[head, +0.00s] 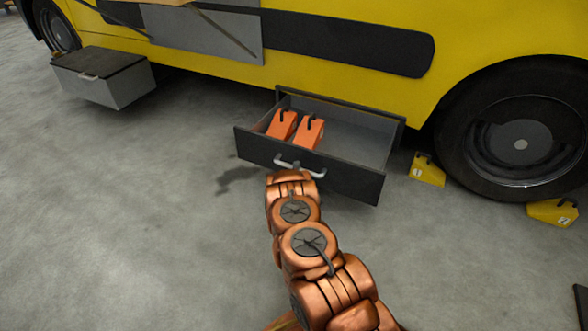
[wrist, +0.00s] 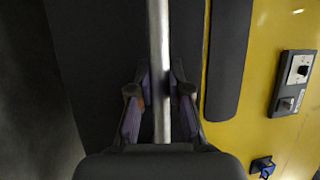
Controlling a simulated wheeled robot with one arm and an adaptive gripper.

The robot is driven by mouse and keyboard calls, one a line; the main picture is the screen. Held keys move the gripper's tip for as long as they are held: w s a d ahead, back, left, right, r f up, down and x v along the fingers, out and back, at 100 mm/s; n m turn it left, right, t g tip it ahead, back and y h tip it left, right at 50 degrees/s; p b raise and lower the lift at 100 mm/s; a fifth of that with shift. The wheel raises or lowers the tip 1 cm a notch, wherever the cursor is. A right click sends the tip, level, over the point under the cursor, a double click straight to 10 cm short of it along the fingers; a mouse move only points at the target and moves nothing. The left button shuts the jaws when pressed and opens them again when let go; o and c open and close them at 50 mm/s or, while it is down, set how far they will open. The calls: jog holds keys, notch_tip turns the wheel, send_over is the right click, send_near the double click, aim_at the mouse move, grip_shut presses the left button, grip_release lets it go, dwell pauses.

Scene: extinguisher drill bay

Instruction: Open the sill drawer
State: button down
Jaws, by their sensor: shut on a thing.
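The sill drawer (head: 352,182) is a dark drawer under the yellow vehicle's side, pulled out with its inside showing. Two orange wedge-shaped blocks (head: 309,132) stand in its left part. Its pale bar handle (head: 312,173) is on the front face and also shows in the wrist view as a metal bar (wrist: 158,60). My gripper (wrist: 159,97) has a finger on each side of this bar and is shut on it. In the head view my arm hides the gripper's fingers at the handle.
Yellow wheel chocks (head: 427,170) sit on the floor by the large wheel (head: 520,140) at right. A grey box with a handle (head: 115,90) juts out at the left. The grey concrete floor (head: 130,220) is clear left of my arm.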

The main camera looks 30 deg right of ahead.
jog(key=c, duration=1.1)
grip_release()
jog(key=v, duration=0.7)
jog(key=shift+s, duration=0.15)
jog(key=shift+a, duration=0.15)
